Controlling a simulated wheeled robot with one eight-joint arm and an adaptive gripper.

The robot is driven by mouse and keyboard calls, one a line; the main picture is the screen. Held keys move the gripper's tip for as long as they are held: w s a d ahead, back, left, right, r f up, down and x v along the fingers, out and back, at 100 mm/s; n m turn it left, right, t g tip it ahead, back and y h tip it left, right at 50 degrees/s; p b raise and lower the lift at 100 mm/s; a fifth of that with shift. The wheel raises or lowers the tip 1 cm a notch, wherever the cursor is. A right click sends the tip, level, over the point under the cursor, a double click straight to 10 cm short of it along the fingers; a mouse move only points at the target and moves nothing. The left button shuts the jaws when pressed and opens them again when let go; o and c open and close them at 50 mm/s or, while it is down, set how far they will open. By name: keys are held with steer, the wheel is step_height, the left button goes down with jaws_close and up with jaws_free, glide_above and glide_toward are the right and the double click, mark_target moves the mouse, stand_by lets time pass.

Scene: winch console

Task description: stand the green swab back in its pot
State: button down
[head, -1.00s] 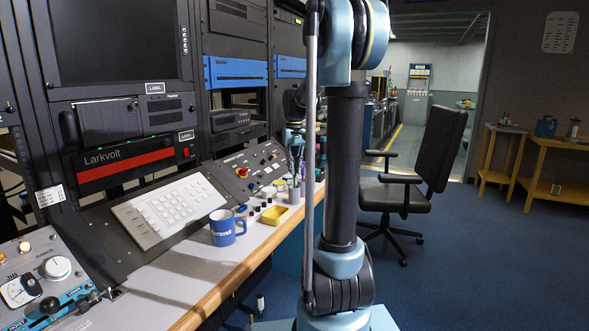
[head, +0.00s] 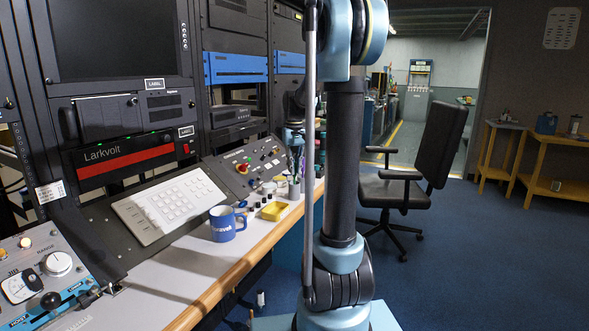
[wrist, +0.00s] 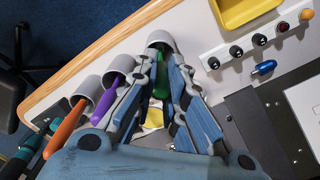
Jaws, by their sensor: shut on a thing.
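The green swab (wrist: 161,86) is between the fingers of my gripper (wrist: 164,66) in the wrist view. My gripper is shut on it. Its far end points at the mouth of a grey pot (wrist: 160,38), the last in a row of three; whether it is inside the rim I cannot tell. The middle grey pot (wrist: 121,63) holds a purple swab (wrist: 105,101). The pot on the left (wrist: 88,87) holds an orange swab (wrist: 64,129). In the head view the pots (head: 294,187) are small and my gripper is partly hidden by my arm.
A yellow tray (wrist: 240,10) lies near the pots, beside a strip of small knobs (wrist: 258,40). A blue mug (head: 224,225) stands on the desk (head: 185,268) closer to me. A sloped control panel (head: 250,170) rises behind. A black chair (head: 400,190) stands to the right.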

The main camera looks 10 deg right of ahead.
steer(key=shift+f, duration=0.2)
stand_by(0.3)
steer(key=c, duration=1.6)
jaws_free()
steer(key=shift+o, duration=0.2)
steer(key=shift+r, duration=5)
